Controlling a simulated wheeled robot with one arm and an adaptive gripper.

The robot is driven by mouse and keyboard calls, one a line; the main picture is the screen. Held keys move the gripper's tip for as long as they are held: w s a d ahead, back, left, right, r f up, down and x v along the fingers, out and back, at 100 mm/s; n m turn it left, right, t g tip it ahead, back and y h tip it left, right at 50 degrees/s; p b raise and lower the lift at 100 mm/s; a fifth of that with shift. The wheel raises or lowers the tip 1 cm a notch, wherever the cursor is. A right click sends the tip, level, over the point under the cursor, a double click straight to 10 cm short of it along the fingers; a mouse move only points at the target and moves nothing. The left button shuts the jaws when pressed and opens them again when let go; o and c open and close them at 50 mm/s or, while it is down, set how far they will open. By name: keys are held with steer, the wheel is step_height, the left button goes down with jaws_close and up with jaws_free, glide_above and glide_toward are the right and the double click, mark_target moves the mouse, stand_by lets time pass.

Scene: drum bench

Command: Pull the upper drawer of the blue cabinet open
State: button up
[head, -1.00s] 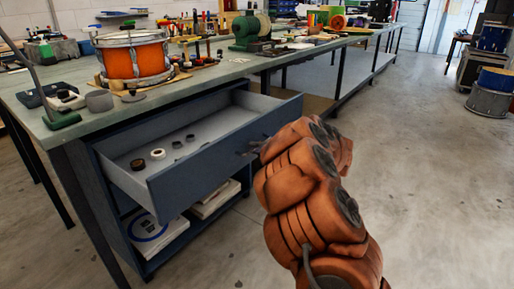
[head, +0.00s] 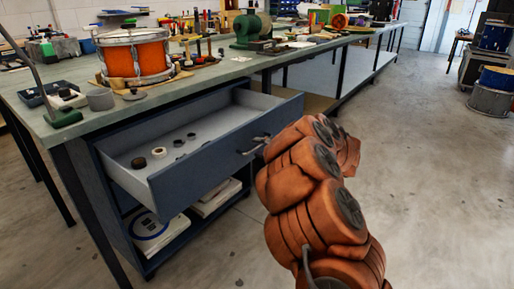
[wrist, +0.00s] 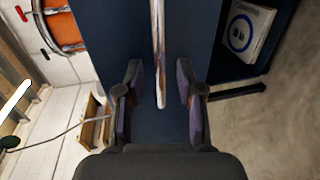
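The blue cabinet (head: 88,190) stands under the bench, and its upper drawer (head: 215,160) is pulled well out, its light inside showing several small rings and rolls. The drawer's metal bar handle (head: 256,146) is on the front panel. In the wrist view, the handle (wrist: 158,45) runs between the two spread fingers of my gripper (wrist: 158,82), with a gap on each side. My gripper is open and holds nothing. In the head view, my orange arm hides most of the gripper, just right of the handle.
The bench top (head: 200,80) carries an orange drum (head: 133,57), a green grinder (head: 250,28) and tools. Below the drawer, an open shelf holds white packs (head: 158,232). The concrete floor to the right is clear, with drums (head: 490,100) far off.

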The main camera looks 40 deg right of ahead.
steer(key=v, duration=1)
steer(key=shift+s, duration=0.1)
